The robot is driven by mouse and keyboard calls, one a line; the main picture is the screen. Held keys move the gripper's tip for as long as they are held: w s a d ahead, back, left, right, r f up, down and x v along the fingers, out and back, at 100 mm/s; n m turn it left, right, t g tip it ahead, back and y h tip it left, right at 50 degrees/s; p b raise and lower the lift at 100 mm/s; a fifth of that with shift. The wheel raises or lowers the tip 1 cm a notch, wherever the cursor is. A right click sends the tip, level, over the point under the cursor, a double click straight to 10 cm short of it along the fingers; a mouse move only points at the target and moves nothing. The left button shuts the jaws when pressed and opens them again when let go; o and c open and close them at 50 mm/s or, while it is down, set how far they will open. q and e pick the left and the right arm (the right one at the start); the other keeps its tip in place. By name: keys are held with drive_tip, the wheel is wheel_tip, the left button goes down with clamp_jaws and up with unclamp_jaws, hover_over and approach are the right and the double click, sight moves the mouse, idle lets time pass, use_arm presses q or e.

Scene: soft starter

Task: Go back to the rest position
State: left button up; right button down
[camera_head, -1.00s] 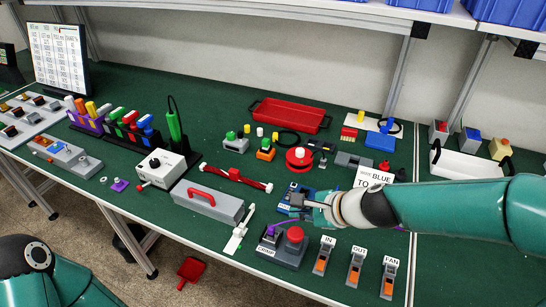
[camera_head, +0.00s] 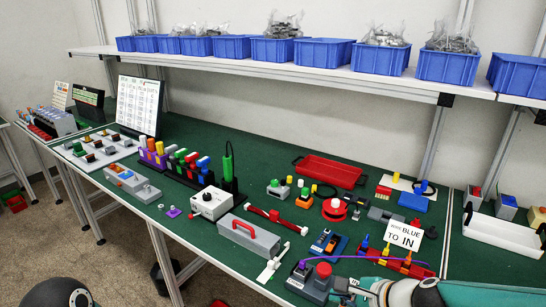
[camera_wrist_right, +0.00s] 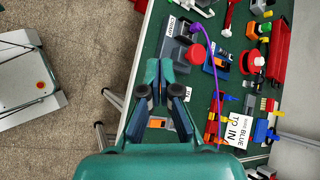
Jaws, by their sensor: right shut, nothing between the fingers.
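My right gripper (camera_wrist_right: 160,68) is shut and empty in the right wrist view, above the front edge of the green bench. My right arm (camera_head: 415,292) comes in at the lower right of the head view, low at the bench front, where its fingers are hard to make out. My left arm (camera_head: 68,299) shows only as a dark joint at the bottom left; its gripper is out of view. A purple wire (camera_head: 345,259) runs from the grey start box (camera_head: 311,281) with a red button to the red terminal block (camera_head: 395,263).
A sign (camera_head: 403,235) reading "BLUE TO IN" stands behind the terminal block. A grey toolbox (camera_head: 249,240), a white dial box (camera_head: 211,203) and a red tray (camera_head: 328,170) stand on the bench (camera_head: 200,150). A shelf with blue bins (camera_head: 324,53) runs above. Floor (camera_wrist_right: 85,75) lies open before the bench.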

drive_tip(key=s+f+n+g, duration=0.2)
drive_tip(key=s+f+n, duration=0.4)
drive_tip(key=f, duration=0.4)
drive_tip(key=s+a+f+n+g+h, duration=0.1)
drive_tip(key=s+f+n, duration=0.4)
drive_tip(key=f, duration=0.5)
drive_tip(key=s+a+f+n+g, duration=0.1)
drive_tip(key=s+f+n+g, duration=0.2)
drive_tip(key=s+f+n, duration=0.3)
wheel_tip(320, 180, down, 5)
drive_tip(key=shift+s+a+r+n+g+h, duration=0.2)
drive_tip(key=shift+s+n+g+h, duration=0.1)
drive_tip(key=shift+s, duration=0.7)
